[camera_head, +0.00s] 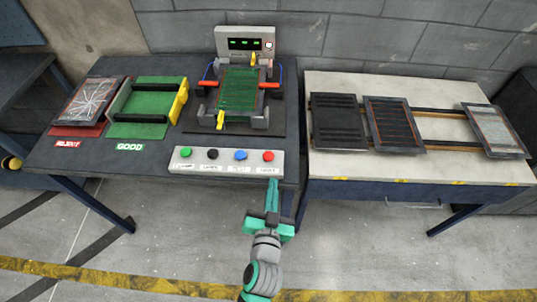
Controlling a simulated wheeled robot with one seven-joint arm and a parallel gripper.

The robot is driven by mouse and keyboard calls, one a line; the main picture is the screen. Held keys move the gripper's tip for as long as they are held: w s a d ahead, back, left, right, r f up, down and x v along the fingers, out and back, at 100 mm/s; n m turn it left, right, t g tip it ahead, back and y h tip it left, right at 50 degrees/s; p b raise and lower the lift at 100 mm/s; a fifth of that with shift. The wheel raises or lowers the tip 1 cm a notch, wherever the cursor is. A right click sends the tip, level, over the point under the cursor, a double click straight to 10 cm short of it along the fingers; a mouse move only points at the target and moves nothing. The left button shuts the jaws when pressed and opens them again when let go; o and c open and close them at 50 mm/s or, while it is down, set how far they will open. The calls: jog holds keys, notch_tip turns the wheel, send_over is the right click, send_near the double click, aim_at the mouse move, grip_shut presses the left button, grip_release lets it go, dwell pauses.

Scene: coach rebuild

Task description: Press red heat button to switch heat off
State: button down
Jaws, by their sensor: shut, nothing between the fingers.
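The red button (268,156) is the rightmost of several buttons on a pale control strip (225,168) at the front edge of the dark table. Labels sit below the buttons; the one under the red button is too small to read surely. My teal gripper (273,182) is shut and empty. Its tip points at the strip just below the red button in the picture. A small gap shows between the tip and the button. Behind the strip, a fixture (240,92) holds a green panel, with a grey display box (245,43) showing green lights.
A green GOOD tray (150,130) and a red REJECT tray (75,130) with a cracked panel stand at left. On the pale right table (340,165), several dark panels lie on rails. Blue, black and green buttons sit left of the red one.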

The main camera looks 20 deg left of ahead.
jog(key=w+a+r+n+y, duration=0.1)
jog(key=w+r, duration=0.1)
jog(key=w+a+r+n+y, duration=0.2)
jog(key=w+r, duration=0.1)
jog(key=w+a+r+n+y, duration=0.1)
jog(key=w+a+r, duration=0.1)
jog(key=w, duration=0.1)
jog(key=shift+r+g, duration=0.25)
jog(key=shift+g, duration=0.15)
jog(key=w+a+r+n+g+y, duration=0.3)
jog(key=a+r+n+g+y, duration=0.1)
jog(key=r+n, duration=0.35)
jog(key=n+g+h, duration=0.4)
jog(key=n+g, duration=0.2)
jog(key=n, duration=0.3)
send_over(271, 158)
jog(key=f, duration=0.1)
jog(key=shift+d+f, duration=0.1)
jog(key=shift+f, duration=0.1)
jog(key=shift+f, duration=4.3)
jog(key=shift+f, duration=0.15)
jog(key=shift+f, duration=0.3)
